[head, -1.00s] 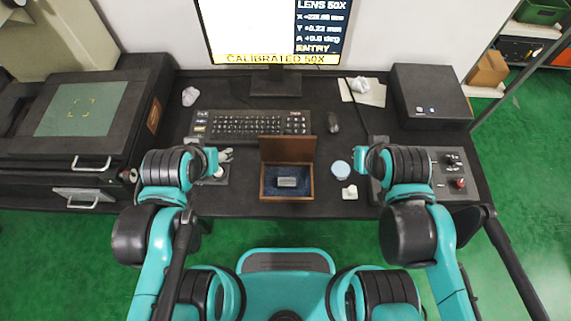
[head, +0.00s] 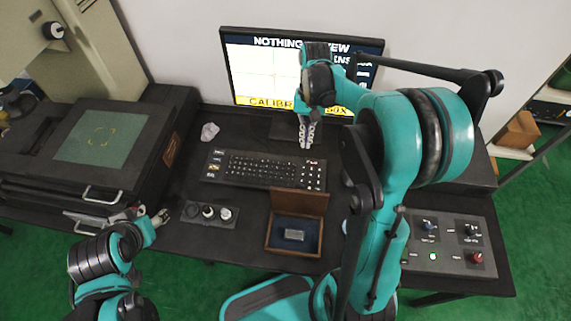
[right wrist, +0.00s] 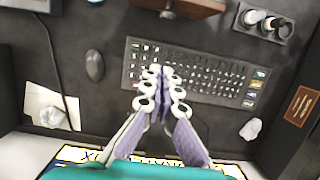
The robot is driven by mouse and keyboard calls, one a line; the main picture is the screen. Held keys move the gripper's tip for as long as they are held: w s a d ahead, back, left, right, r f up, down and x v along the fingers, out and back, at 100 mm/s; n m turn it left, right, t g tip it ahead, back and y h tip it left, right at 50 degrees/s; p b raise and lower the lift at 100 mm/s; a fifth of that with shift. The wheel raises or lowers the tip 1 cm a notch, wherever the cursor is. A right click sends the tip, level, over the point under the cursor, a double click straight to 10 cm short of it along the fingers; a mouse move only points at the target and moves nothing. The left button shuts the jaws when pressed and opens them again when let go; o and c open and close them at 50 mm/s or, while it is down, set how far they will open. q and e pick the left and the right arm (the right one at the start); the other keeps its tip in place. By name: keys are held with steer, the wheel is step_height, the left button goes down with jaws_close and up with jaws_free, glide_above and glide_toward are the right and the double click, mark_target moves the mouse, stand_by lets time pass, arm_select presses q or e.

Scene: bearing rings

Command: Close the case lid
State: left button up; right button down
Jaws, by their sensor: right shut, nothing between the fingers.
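The wooden case (head: 268,243) sits on the dark desk in the head view, with a small grey metal block (head: 294,235) on its dark blue lining. Its brown lid (head: 300,203) stands open, upright at the back edge. Part of the lid shows at the top of the right wrist view (right wrist: 195,6). My right gripper (head: 306,146) is shut and empty, pointing down above the desk behind the case, between keyboard and monitor; its fingertips (right wrist: 163,70) meet over the keyboard in the right wrist view. My left gripper (head: 162,216) is left of the case, apart from it; its fingers are too small to judge.
The keyboard (head: 265,170) lies behind the case, and the monitor (head: 250,70) stands at the back. A tray with round parts (head: 190,211) is left of the case. A control panel (head: 450,245) is at the right. A mouse (right wrist: 94,65) lies beside the keyboard.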

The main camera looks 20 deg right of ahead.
mark_target(299, 198)
steer(key=s+a+f+b, duration=0.3)
steer(key=s+f+b, duration=0.1)
steer(key=f, duration=0.5)
steer(key=shift+s+a+f+b, duration=0.2)
steer(key=shift+s+f+b, duration=0.15)
steer(key=shift+s, duration=0.35)
